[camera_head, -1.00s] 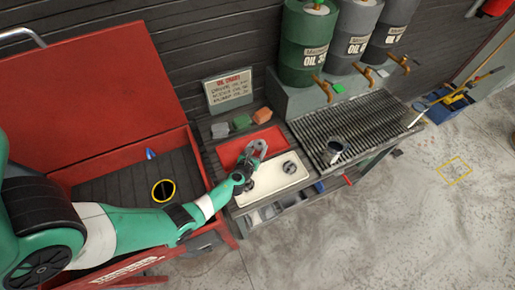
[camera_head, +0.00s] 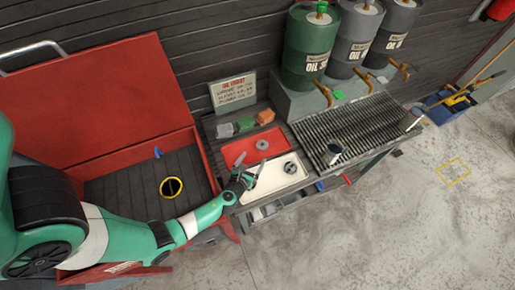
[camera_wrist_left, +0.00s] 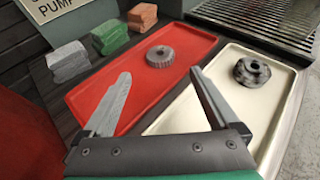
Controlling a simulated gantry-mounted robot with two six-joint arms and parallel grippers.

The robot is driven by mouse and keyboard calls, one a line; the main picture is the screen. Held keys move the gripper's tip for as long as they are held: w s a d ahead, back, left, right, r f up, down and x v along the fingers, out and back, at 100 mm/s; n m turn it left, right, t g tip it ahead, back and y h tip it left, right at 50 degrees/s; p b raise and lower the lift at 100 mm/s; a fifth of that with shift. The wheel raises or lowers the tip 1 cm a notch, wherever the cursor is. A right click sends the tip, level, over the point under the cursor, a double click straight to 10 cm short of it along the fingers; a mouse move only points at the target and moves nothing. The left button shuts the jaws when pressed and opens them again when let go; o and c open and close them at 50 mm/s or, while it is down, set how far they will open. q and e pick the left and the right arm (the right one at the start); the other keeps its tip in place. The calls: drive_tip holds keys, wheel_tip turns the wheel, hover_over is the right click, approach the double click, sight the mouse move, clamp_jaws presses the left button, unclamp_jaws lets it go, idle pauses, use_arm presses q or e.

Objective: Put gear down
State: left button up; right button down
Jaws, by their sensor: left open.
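A grey gear (camera_head: 262,145) lies in the red tray (camera_head: 232,161), and it also shows in the left wrist view (camera_wrist_left: 160,56). A second, darker gear (camera_head: 290,167) lies in the cream tray (camera_head: 262,186); the left wrist view shows it too (camera_wrist_left: 251,71). My left gripper (camera_head: 251,176) is open and empty. It is over the near left part of the trays, apart from both gears. In the left wrist view its two fingers (camera_wrist_left: 158,92) are spread wide, with nothing between them. My right gripper is not in view.
Grey, green and orange blocks (camera_head: 243,125) sit behind the trays, below a sign (camera_head: 233,91). A metal grate (camera_head: 350,125) with cups is to the right, under oil drums (camera_head: 311,45). An open red chest (camera_head: 130,150) is at left.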

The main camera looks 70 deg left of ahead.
use_arm(q)
drive_tip(key=v, duration=0.2)
drive_tip(key=shift+s+d+r, duration=0.1)
drive_tip(key=shift+s+d, duration=0.15)
